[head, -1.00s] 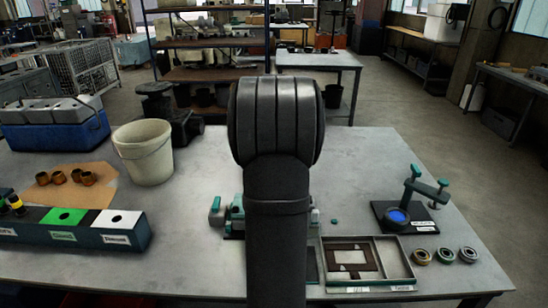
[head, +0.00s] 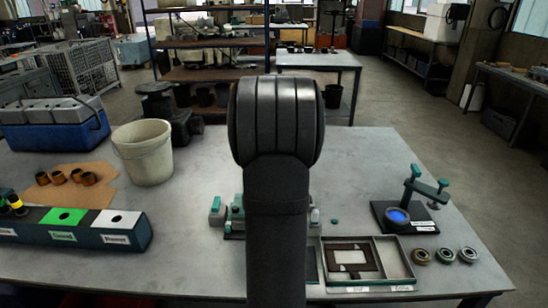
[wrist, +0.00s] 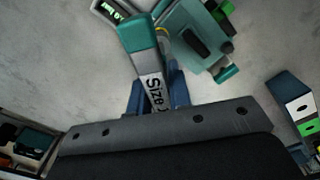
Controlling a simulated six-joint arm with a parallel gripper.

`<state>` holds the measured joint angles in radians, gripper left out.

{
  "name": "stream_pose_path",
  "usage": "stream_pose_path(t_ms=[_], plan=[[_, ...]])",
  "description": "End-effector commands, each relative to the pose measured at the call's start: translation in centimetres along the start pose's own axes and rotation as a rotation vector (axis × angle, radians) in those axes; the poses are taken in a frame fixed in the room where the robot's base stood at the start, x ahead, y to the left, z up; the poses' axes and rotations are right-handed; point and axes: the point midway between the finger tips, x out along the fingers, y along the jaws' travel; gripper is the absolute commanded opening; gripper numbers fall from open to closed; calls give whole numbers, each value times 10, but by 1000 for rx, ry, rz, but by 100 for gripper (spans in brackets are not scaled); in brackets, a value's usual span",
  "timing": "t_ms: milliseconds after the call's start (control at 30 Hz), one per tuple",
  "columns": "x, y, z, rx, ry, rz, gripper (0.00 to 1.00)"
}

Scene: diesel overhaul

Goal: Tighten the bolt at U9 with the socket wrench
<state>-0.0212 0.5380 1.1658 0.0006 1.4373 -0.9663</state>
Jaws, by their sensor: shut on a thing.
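My gripper (wrist: 158,88) shows in the wrist view with its two blue fingers shut on a grey tool with a teal end. A white label on it starts with "Size". I take it to be the socket wrench (wrist: 138,38); its socket end cannot be made out. A teal and grey fixture (wrist: 195,40) lies just beyond and to the right of it; I cannot tell whether they touch. In the head view a teal and grey fixture (head: 217,211) is mostly hidden behind my arm, as is my gripper. No bolt and no U9 mark can be made out.
A small digital display (wrist: 112,10) is at the wrist view's top. On the table (head: 350,165) are a bucket (head: 146,152), a labelled block with coloured tops (head: 100,238), a tray (head: 400,262), a teal stand (head: 415,200) and several rings (head: 445,255). The table's back right is clear.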

Motion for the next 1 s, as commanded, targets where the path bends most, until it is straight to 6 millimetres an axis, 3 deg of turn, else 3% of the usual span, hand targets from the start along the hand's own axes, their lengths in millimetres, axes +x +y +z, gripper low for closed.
stream_pose_path(t_ms=[267,1000], plan=[[0,0,0,-63,1,1,0],[15,0,0,1,1,1,0]])
